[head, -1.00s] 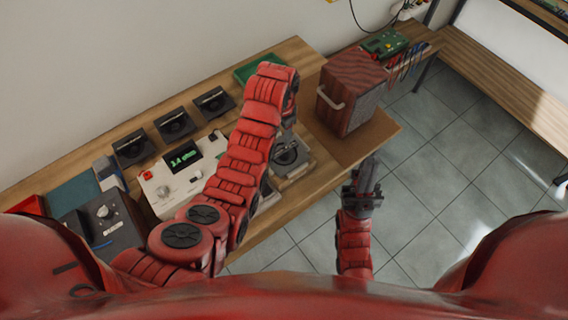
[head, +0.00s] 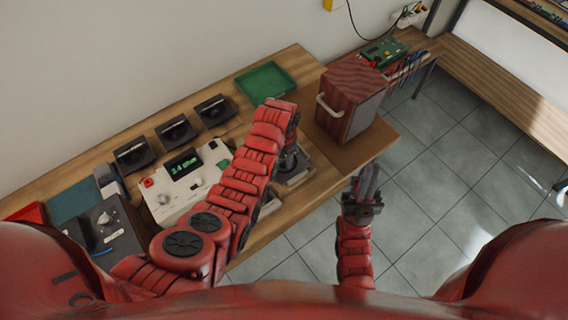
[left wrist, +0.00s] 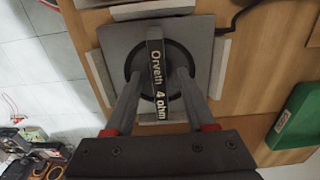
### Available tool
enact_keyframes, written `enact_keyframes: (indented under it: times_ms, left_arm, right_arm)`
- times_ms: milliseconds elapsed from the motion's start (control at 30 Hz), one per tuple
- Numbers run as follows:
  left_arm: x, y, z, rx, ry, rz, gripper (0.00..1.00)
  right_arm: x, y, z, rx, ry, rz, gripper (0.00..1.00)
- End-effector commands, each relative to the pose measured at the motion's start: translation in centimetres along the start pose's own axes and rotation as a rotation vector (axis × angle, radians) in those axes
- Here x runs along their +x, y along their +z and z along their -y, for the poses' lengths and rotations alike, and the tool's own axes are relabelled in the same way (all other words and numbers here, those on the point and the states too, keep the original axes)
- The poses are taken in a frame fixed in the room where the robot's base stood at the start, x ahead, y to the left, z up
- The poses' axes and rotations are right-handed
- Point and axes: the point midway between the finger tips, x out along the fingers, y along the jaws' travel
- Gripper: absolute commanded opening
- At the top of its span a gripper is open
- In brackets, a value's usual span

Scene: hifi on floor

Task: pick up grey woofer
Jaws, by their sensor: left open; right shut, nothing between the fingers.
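The grey woofer (left wrist: 115,40) is a square plate with a dark round cone and a raised bar labelled "Orveth 4 ohm". In the left wrist view it sits in a pale frame on the bench. My left gripper (left wrist: 157,78) is open above it, with one finger on each side of the bar. I cannot tell whether the fingers touch it. In the head view my left arm partly covers the woofer (head: 296,176), and the left gripper (head: 288,157) is over it. My right gripper (head: 367,182) is shut and empty, in front of the bench edge.
Three black units (head: 175,132) stand in a row at the back. A white meter box (head: 186,184) is left of my arm. A green tray (head: 266,82) lies at the back. A wooden speaker cabinet (head: 350,100) stands to the right.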

Motion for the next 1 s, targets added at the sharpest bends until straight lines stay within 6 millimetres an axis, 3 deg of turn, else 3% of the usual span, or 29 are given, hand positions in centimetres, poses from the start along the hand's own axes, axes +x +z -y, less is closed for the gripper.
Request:
enact_keyframes:
  times_ms: [967, 1000]
  left_arm:
    - [0.48, 0.01, 0.01, 0.000, 0.000, 0.000, 0.55]
    - [0.48, 0.01, 0.00, 0.000, 0.000, 0.000, 0.48]
  right_arm:
    - [-0.67, 0.11, 0.03, 0.000, 0.000, 0.000, 0.00]
    - [-0.68, 0.12, 0.03, 0.000, 0.000, 0.000, 0.00]
